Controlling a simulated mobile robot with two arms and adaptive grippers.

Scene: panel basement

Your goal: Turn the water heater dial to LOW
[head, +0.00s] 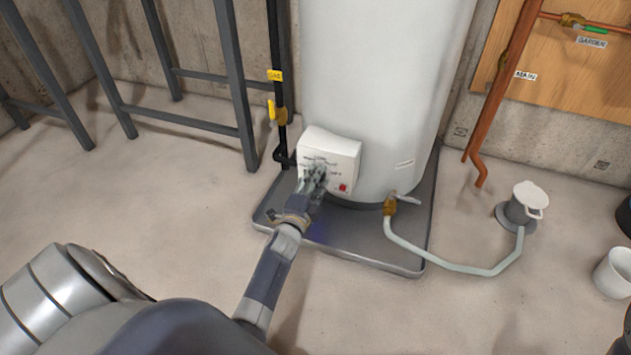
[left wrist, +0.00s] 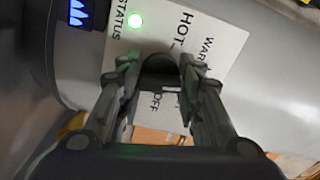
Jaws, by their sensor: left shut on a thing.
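The white water heater (head: 385,80) stands upright in a grey drain pan. Its white control box (head: 342,152) is low on the front. My left gripper (head: 317,176) reaches the front of this box and covers the dial in the head view. In the left wrist view the dark round dial (left wrist: 160,66) sits between the two fingers of my left gripper (left wrist: 158,70), which are shut on it. The panel around it reads STATUS, HOT, WARM and OFF, partly hidden by the fingers. The dial's pointer cannot be made out. My right gripper is not in view.
A black gas pipe with a yellow valve (head: 277,112) stands left of the heater. A drain valve (head: 390,205) with a hose (head: 440,263) is at the right.

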